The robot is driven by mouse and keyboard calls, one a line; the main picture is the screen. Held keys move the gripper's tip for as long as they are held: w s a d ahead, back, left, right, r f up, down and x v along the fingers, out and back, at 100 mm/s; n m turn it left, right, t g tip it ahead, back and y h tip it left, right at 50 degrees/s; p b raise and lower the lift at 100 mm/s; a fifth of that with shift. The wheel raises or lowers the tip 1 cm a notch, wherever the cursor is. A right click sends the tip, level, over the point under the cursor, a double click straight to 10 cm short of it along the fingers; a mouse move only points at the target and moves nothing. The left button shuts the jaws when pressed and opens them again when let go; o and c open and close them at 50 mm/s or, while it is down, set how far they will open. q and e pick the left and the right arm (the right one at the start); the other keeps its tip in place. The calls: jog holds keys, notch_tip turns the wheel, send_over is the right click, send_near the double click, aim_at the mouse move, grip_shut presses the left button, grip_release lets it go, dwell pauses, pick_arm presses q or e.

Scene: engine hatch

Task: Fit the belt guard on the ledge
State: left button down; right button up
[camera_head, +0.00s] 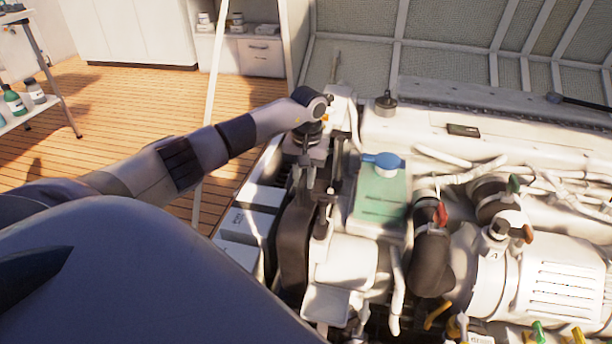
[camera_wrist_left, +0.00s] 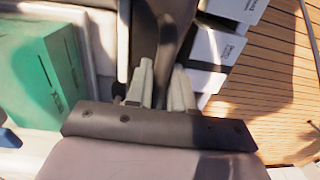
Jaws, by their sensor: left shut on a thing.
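My left gripper (camera_head: 306,178) points down at the left end of the white engine. It is shut on a dark, narrow upright piece that looks like the belt guard (camera_head: 293,245). In the left wrist view the two pale fingers (camera_wrist_left: 162,88) close around the dark guard (camera_wrist_left: 172,28), which runs on past them. The guard stands between the engine's left end and the white boxes. I cannot tell whether it touches the ledge, as the ledge cannot be made out clearly. My right gripper is not in view.
A green tank with a blue cap (camera_head: 381,195) stands right of the gripper and also shows in the left wrist view (camera_wrist_left: 38,75). White labelled boxes (camera_head: 245,228) sit to the left. Hoses and the engine (camera_head: 540,275) crowd the right. The wooden floor (camera_head: 120,110) is open.

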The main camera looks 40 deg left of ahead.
pick_arm(q)
jog(key=shift+f, duration=0.15)
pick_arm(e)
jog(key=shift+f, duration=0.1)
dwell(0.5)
pick_arm(q)
jog(key=c, duration=0.9)
grip_release()
jog(key=shift+f, duration=0.15)
notch_tip(320, 180, up, 7)
jog(key=shift+f+p, duration=0.15)
jog(key=shift+p, duration=1.05)
jog(key=shift+d+r, duration=0.1)
jog(key=shift+r, duration=0.3)
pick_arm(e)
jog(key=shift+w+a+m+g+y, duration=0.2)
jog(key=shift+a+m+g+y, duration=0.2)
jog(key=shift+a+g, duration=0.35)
pick_arm(q)
jog(key=shift+f, duration=0.1)
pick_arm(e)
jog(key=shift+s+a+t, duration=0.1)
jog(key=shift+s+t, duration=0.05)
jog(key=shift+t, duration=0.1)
